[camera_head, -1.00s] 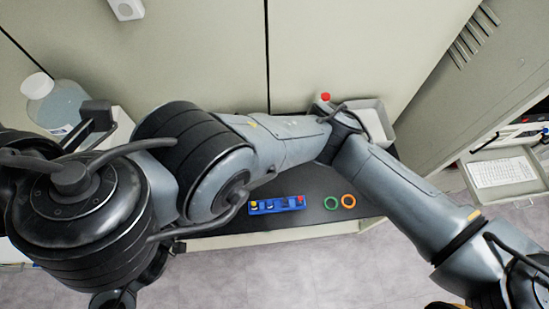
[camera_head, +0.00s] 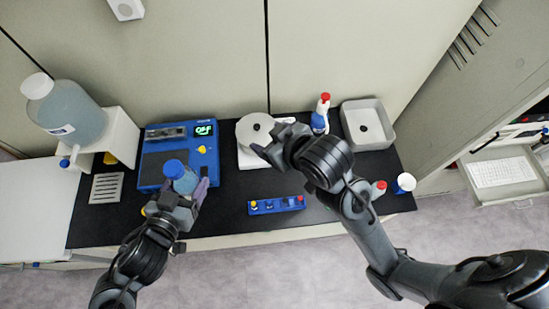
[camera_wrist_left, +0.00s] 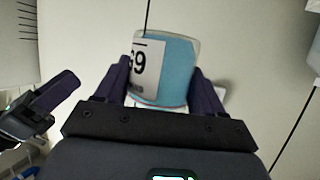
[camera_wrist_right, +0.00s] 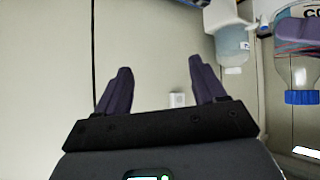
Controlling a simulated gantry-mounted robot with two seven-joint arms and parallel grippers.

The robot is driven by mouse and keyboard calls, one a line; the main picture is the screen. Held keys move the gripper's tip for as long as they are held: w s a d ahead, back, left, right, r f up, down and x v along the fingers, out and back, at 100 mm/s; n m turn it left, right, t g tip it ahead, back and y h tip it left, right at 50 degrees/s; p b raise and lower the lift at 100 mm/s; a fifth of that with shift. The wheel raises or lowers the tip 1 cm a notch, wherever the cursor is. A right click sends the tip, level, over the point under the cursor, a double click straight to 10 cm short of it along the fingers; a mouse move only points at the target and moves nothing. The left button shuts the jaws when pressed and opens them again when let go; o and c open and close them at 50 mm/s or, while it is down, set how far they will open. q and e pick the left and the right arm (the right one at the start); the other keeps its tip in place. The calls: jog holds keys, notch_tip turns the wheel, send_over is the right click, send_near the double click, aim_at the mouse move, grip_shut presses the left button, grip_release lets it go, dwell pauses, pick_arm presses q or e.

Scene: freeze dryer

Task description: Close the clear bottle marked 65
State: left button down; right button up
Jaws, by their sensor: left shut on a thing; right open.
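A clear bottle (camera_head: 187,182) with a blue cap (camera_head: 174,168) on top is held at the front of the blue device. It also shows in the left wrist view (camera_wrist_left: 178,68), with a white label whose printing is upside down and partly hidden, so I cannot read the full number. My left gripper (camera_head: 184,192) is shut on the bottle's body. In the right wrist view, which looks inverted, the blue cap (camera_wrist_right: 303,97) sits at the neck; I cannot tell how tight it is. My right gripper (camera_head: 267,139) is open and empty, right of the bottle.
The blue device (camera_head: 152,168) has a lit display. A round white device (camera_head: 247,128) stands near my right gripper. A blue rack (camera_head: 270,206), red-capped bottle (camera_head: 320,122), grey tray (camera_head: 368,104) and large jug (camera_head: 75,115) are around. Black bench front is partly free.

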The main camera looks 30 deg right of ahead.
jog(key=s+d+f+g, duration=0.3)
jog(key=s+f, duration=0.6)
jog(key=s+d+f+m+g+h, duration=0.1)
jog(key=s+d+f+g, duration=0.1)
jog(key=s+f, duration=0.6)
notch_tip(320, 180, down, 2)
jog(key=shift+s+d+f+g+h, duration=0.3)
jog(key=shift+s+d+g, duration=0.1)
jog(key=shift+g, duration=0.2)
pick_arm(q)
jog(key=shift+r, duration=0.1)
pick_arm(e)
jog(key=shift+w, duration=0.1)
